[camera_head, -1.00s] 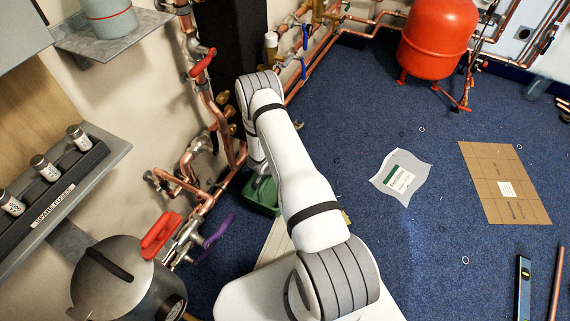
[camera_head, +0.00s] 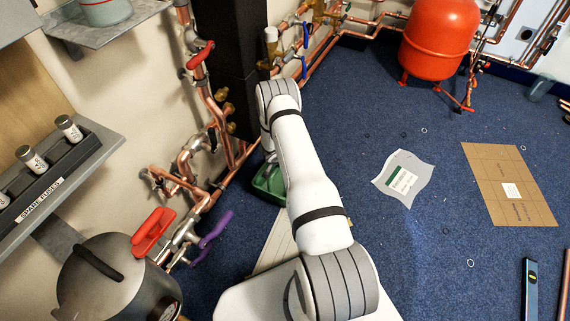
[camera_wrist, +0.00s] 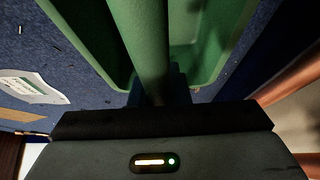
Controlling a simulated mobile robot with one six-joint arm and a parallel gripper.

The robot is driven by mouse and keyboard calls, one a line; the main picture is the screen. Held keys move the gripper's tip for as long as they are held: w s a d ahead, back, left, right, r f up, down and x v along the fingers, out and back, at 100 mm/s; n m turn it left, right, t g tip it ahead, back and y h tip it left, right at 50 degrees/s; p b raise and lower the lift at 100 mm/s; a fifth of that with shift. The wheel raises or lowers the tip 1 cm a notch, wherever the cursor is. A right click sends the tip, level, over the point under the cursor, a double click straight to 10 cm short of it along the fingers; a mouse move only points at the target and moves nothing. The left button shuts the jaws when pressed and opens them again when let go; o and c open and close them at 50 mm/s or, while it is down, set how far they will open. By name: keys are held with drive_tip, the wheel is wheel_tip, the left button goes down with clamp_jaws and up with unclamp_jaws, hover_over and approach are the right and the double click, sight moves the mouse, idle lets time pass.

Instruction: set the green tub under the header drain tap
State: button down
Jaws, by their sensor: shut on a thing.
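The green tub (camera_head: 266,187) shows in the head view low by the pipe wall, partly hidden behind my arm. In the wrist view its green walls (camera_wrist: 213,62) and a thick green bar, like a handle, fill the upper middle. My gripper (camera_wrist: 158,92) is shut on that bar; its fingertips are mostly hidden. Copper pipes with several taps stand left of the tub: brass fittings (camera_head: 222,95), a red lever (camera_head: 153,232) and a purple lever (camera_head: 215,230). I cannot tell which is the header drain tap, or whether the tub touches the floor.
A dark column (camera_head: 228,60) rises behind the pipes. A red tank (camera_head: 438,40) stands at the back. A white bag (camera_head: 403,178) and flat cardboard (camera_head: 510,185) lie on the open blue floor to the right. A metal pot (camera_head: 115,285) stands front left.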

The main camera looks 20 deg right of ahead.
drive_tip(key=shift+f, duration=0.35)
drive_tip(key=shift+f, duration=0.15)
drive_tip(key=c, duration=1.4)
unclamp_jaws()
drive_tip(key=shift+o, duration=0.2)
drive_tip(key=p+v, duration=0.4)
drive_tip(key=v, duration=0.8)
drive_tip(key=shift+r, duration=0.2)
